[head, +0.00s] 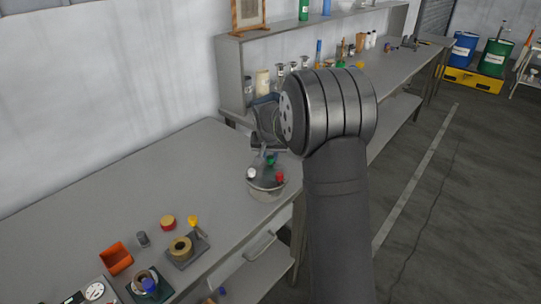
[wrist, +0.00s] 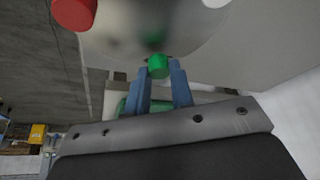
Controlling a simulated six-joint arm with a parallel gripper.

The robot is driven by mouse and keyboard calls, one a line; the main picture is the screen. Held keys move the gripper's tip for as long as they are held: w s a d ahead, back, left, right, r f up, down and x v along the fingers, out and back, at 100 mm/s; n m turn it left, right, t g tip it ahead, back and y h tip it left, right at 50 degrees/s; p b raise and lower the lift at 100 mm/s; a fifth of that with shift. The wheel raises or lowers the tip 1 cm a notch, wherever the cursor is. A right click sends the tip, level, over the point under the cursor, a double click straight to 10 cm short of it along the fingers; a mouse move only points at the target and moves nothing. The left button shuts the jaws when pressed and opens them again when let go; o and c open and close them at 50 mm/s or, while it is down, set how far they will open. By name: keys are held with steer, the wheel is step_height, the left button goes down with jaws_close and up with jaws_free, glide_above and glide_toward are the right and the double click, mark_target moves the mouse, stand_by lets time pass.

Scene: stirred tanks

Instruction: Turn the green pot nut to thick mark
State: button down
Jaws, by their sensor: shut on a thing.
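The pot (head: 266,188) is a rounded metal vessel near the right edge of the bench. Its green nut (wrist: 157,66) shows in the wrist view against the pot's shiny metal (wrist: 150,28), between the two blue-grey fingers. My gripper (wrist: 160,72) is shut on the green nut. In the head view the green nut (head: 270,160) is small, at the pot's far side just below my gripper (head: 266,153). I cannot make out the thick mark in either view.
The pot also bears a red knob (head: 280,177) and a white knob (head: 251,173). An orange bin (head: 116,258), a tape roll on a grey base (head: 181,248) and a dial gauge (head: 95,291) stand at the front left. The bench (head: 120,190) is clear left of the pot.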

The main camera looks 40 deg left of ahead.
steer(key=shift+f+m+t+h, duration=0.15)
steer(key=shift+m+h, duration=0.25)
steer(key=shift+m, duration=0.6)
steer(key=shift+r+m+t+h, duration=0.15)
steer(key=shift+m+h, duration=0.25)
steer(key=shift+m, duration=0.6)
steer(key=shift+s+f, duration=0.1)
steer(key=c, duration=1.3)
jaws_free()
steer(key=shift+o, duration=0.2)
steer(key=v, duration=1.7)
steer(key=shift+s+r, duration=0.15)
steer(key=shift+r, duration=0.05)
steer(key=shift+f, duration=0.1)
steer(key=x, duration=1.7)
steer(key=shift+w, duration=0.2)
